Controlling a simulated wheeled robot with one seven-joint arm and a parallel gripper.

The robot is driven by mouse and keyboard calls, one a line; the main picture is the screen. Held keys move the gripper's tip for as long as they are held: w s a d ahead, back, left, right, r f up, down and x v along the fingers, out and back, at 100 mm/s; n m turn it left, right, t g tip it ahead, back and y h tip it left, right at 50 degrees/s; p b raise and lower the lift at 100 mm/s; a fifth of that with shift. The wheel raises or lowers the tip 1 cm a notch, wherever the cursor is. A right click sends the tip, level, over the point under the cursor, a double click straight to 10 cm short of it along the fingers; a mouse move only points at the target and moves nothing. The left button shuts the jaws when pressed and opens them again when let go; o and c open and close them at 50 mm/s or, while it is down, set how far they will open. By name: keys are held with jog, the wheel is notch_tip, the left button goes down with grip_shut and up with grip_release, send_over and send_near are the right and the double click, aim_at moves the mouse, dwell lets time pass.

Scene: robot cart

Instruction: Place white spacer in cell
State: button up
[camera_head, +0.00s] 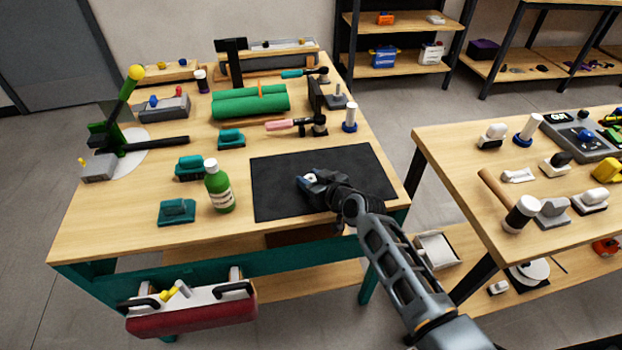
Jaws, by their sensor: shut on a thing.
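My gripper (306,181) is over the black mat (275,200) on the workbench, with its fingers pointing left. It is shut on a small pale thing (311,177), which looks like the white spacer. The fingers hide most of it. I cannot tell whether it touches the mat or is held just above it. No cell can be made out clearly in this view.
A green bottle (219,187) stands left of the mat. Teal blocks (177,211), a green roll (250,102) and a white-and-blue cylinder (350,118) are also on the bench. A red-and-white box (190,312) is at the bench front. A second table (450,150) stands right.

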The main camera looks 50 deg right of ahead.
jog(key=shift+f, duration=0.15)
jog(key=o, duration=1)
jog(key=shift+o, duration=0.2)
jog(key=shift+r, duration=0.25)
jog(key=v, duration=1.2)
jog(key=shift+b, duration=0.4)
